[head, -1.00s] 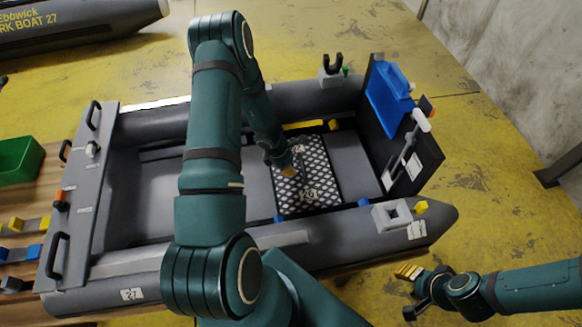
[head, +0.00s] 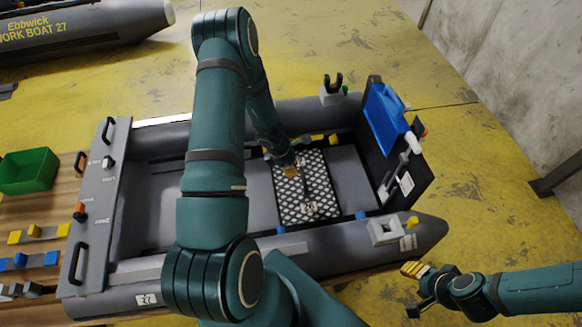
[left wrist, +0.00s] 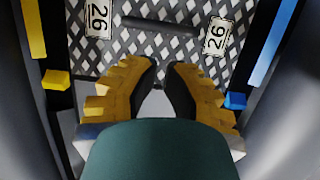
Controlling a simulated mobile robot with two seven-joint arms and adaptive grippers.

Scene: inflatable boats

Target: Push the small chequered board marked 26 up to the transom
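The chequered board (head: 322,180) lies flat on the boat floor, with a strip of grey floor between it and the black transom (head: 372,150). In the left wrist view the board (left wrist: 185,45) carries two white 26 labels and a dark bar across it. My left gripper (head: 291,168) is low over the board, towards the side away from the transom. In the left wrist view its yellow-padded fingers (left wrist: 163,65) stand a little apart with nothing between them. I cannot tell whether they touch the board. My right gripper (head: 414,288) is outside the boat; its finger opening is unclear.
Grey tubes (head: 300,245) flank the floor, with blue and yellow blocks beside the board. A blue item (head: 385,115) hangs on the transom. A green bin (head: 28,170) and small coloured blocks lie left of the boat. The grey floor panel (head: 352,175) by the transom is clear.

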